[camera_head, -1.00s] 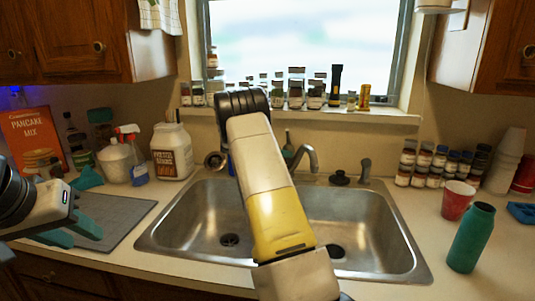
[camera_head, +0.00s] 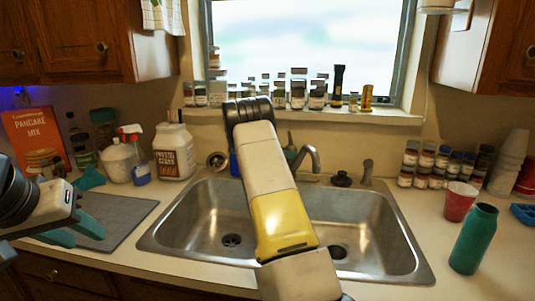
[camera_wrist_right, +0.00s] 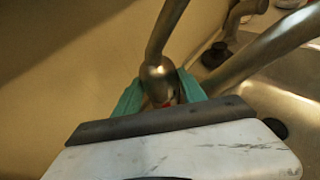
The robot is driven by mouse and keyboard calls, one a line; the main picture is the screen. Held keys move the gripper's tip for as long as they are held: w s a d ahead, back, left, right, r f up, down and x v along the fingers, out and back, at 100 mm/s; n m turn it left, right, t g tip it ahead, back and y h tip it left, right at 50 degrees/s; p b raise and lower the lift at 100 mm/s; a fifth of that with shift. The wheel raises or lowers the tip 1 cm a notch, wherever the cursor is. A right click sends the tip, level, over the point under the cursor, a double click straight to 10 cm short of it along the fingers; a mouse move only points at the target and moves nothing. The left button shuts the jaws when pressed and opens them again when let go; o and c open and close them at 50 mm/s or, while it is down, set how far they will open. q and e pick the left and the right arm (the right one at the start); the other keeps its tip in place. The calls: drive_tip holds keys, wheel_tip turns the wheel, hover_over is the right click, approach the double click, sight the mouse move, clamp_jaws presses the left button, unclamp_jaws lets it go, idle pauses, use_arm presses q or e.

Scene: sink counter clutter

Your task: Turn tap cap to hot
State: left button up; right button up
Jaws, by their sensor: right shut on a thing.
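The tap's metal spout (camera_head: 309,156) rises behind the double sink in the head view. The right wrist view shows the rounded metal tap cap (camera_wrist_right: 158,78) with a lever rising from it and a small red mark low on it. My right gripper (camera_wrist_right: 160,92) has its teal fingers on both sides of the cap and is shut on it. In the head view my right arm hides most of that gripper and the cap. My left gripper (camera_head: 90,205) is at the left over the grey mat, its teal fingers apart and empty.
The steel sink (camera_head: 375,235) fills the middle. A teal bottle (camera_head: 473,240), red cup (camera_head: 459,202) and several spice jars (camera_head: 424,165) stand on the right. A white jar (camera_head: 174,153) and spray bottle (camera_head: 136,160) stand on the left. More jars line the windowsill.

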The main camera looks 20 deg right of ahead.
drive_tip(key=shift+w+d+r+m+g, duration=0.1)
drive_tip(key=shift+w+m+g, duration=0.1)
drive_tip(key=shift+m+g, duration=0.65)
drive_tip(key=shift+w+d+r+m+g, duration=0.1)
drive_tip(key=shift+w+m+g, duration=0.1)
drive_tip(key=shift+m+g, duration=0.85)
drive_tip(key=shift+g, duration=0.2)
drive_tip(key=shift+a, duration=0.15)
drive_tip(key=o, duration=1.1)
drive_tip(key=shift+f, duration=0.15)
drive_tip(key=shift+a, duration=0.25)
drive_tip(key=v, duration=0.7)
drive_tip(key=shift+w+a, duration=0.1)
drive_tip(key=shift+a, duration=0.05)
